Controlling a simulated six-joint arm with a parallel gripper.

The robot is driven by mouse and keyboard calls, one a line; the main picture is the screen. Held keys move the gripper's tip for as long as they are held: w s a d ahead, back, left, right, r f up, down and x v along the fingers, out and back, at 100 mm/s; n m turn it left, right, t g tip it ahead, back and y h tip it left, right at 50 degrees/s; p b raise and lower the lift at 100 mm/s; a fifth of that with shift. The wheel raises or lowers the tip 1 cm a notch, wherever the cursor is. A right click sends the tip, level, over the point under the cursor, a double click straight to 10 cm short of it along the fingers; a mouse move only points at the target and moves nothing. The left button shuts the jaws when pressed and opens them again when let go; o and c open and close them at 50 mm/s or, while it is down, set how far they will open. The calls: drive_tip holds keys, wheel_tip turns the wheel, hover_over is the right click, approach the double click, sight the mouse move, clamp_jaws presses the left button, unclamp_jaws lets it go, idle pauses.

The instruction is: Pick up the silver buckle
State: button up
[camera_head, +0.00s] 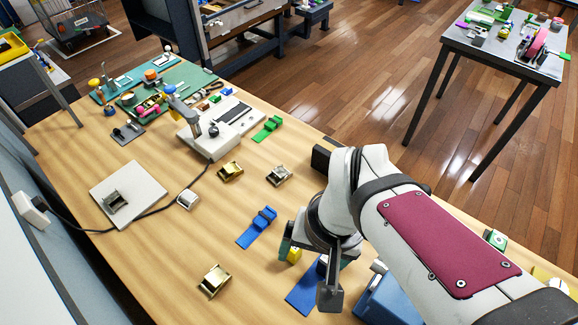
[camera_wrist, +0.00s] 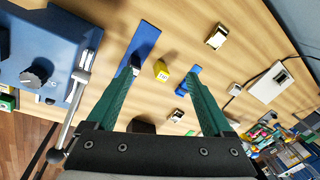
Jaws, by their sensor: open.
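A silver buckle (camera_head: 279,175) lies on the wooden table in the head view, left of my arm. A smaller pale silver piece (camera_head: 187,199) lies farther left, and a dark grey buckle (camera_head: 116,201) sits on a white plate (camera_head: 137,183). Two gold buckles lie nearby, one (camera_head: 231,172) behind and one (camera_head: 213,280) in front. My gripper (camera_wrist: 161,75) is open above the table. Its green fingers show either side of a yellow block (camera_wrist: 161,71), with nothing held. In the head view my arm partly hides the gripper.
A blue strap (camera_head: 258,228) lies left of my gripper; another (camera_head: 302,292) lies partly beneath it. A blue box with a knob (camera_wrist: 38,72) stands close by. A green strap (camera_head: 268,130) and a white machine (camera_head: 213,130) are at the back. A black cable crosses the left side.

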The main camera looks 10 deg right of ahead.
drive_tip(key=s+d+m+g, duration=0.1)
drive_tip(key=s, duration=0.5)
drive_tip(key=shift+r+m, duration=0.2)
drive_tip(key=shift+m, duration=0.2)
drive_tip(key=shift+o, duration=0.4)
drive_tip(key=n+t+h, duration=0.3)
drive_tip(key=n+h, duration=0.2)
drive_tip(key=n, duration=2.6)
hover_over(279, 172)
drive_tip(key=s+a, duration=0.5)
wheel_tip(279, 172, down, 6)
drive_tip(key=x, duration=1.6)
drive_tip(key=shift+w+f, duration=0.1)
drive_tip(key=shift+w, duration=0.1)
clamp_jaws()
